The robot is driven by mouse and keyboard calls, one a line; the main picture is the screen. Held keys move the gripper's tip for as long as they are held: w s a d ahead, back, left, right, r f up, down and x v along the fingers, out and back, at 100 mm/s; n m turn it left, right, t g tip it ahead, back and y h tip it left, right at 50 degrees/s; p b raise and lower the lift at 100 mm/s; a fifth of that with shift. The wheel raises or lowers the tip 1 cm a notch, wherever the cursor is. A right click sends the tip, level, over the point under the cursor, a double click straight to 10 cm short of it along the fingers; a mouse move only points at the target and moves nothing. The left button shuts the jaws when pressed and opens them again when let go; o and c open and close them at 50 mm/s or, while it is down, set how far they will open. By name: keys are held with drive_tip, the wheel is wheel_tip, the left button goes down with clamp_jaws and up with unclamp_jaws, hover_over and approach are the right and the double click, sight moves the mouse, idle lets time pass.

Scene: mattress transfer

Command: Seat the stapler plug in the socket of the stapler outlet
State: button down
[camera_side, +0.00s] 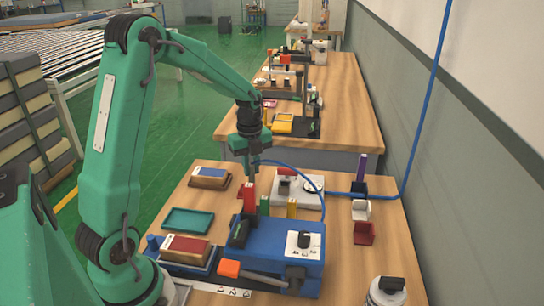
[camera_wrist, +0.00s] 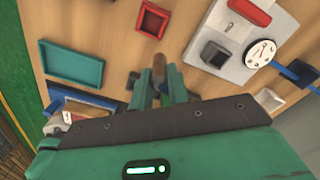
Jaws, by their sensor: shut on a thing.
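My gripper (camera_side: 251,178) points down above the far left side of the blue machine. In the wrist view its two green fingers (camera_wrist: 160,88) are shut on a narrow piece with a brown end (camera_wrist: 159,61), which I take as the stapler plug. A blue hose (camera_side: 285,163) loops from beside my gripper to the blue machine. A light grey panel (camera_side: 312,199) with a red lever, a dark square socket and a round dial seems to be the stapler outlet. The open socket (camera_wrist: 214,54) lies up and right of my fingertips, apart from the held piece.
The blue machine (camera_side: 268,246) with a knob stands in front. Several small holders stand right. Bare wood shows between tray and panel.

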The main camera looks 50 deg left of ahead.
drive_tip(key=d+r, duration=0.4)
drive_tip(key=d, duration=0.3)
drive_tip(key=shift+s+d+r, duration=0.2)
drive_tip(key=shift+s+d, duration=0.05)
drive_tip(key=shift+s, duration=0.05)
drive_tip(key=w+d+r, duration=0.2)
drive_tip(key=w+d, duration=0.4)
drive_tip(key=d, duration=0.2)
drive_tip(key=w+a+f, duration=0.3)
drive_tip(key=a+f, duration=0.3)
drive_tip(key=a, duration=0.5)
drive_tip(key=shift+w+a+f, duration=0.15)
drive_tip(key=shift+w+f, duration=0.05)
drive_tip(key=shift+f, duration=0.15)
drive_tip(key=shift+f, duration=0.1)
drive_tip(key=shift+f, duration=1.9)
drive_tip(key=shift+f, duration=0.1)
drive_tip(key=c, duration=1.4)
unclamp_jaws()
drive_tip(key=shift+o, duration=0.3)
